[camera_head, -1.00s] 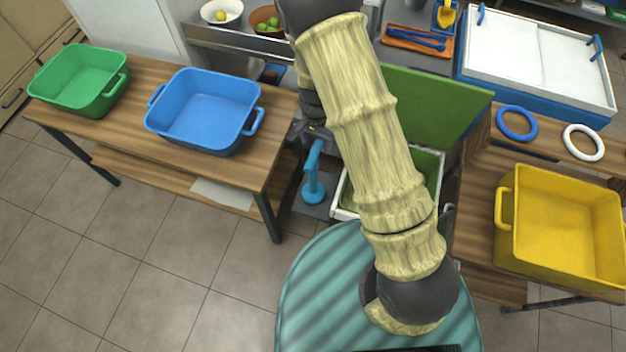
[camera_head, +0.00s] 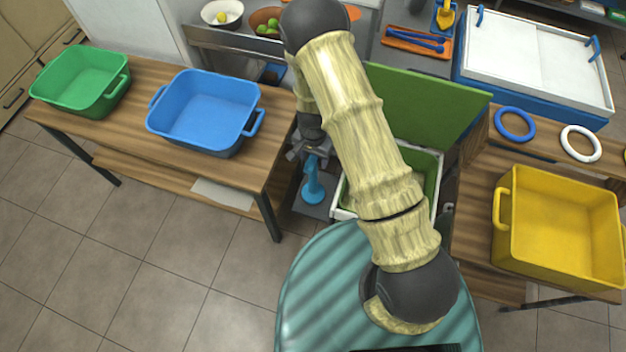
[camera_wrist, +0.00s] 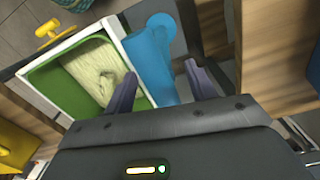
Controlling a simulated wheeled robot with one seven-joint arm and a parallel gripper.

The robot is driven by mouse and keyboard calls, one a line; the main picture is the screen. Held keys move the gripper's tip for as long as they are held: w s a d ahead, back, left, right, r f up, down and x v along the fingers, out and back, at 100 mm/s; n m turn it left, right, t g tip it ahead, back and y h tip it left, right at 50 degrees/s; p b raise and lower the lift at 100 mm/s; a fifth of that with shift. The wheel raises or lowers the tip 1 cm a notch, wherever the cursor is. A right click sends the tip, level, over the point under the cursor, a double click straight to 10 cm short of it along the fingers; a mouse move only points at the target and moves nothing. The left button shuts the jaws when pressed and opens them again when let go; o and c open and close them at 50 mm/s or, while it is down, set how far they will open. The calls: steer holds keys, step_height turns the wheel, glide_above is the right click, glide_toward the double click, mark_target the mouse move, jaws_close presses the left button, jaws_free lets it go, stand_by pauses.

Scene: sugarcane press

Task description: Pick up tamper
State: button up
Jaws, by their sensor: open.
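The blue tamper (camera_head: 313,188) stands on a grey surface between the wooden table and the green-lined white box in the head view. Its round base is down and its handle points up. In the wrist view the tamper (camera_wrist: 150,62) runs from its round base at the top toward my gripper (camera_wrist: 161,74). The fingers are apart, one on each side of the handle; I cannot tell whether they touch it. In the head view my gripper (camera_head: 309,152) is at the tamper's upper end and partly hides it.
The white box (camera_wrist: 124,37) with green inside stands close beside the tamper and holds a pale, rough piece. A wooden table (camera_head: 262,160) with a blue bin (camera_head: 205,112) and green bin (camera_head: 82,82) is on the left. A yellow bin (camera_head: 560,225) is on the right.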

steer(key=shift+f, duration=1.25)
steer(key=c, duration=1.2)
steer(key=shift+r, duration=0.1)
step_height(320, 180, up, 10)
steer(key=shift+f+b, duration=0.1)
steer(key=shift+b, duration=0.3)
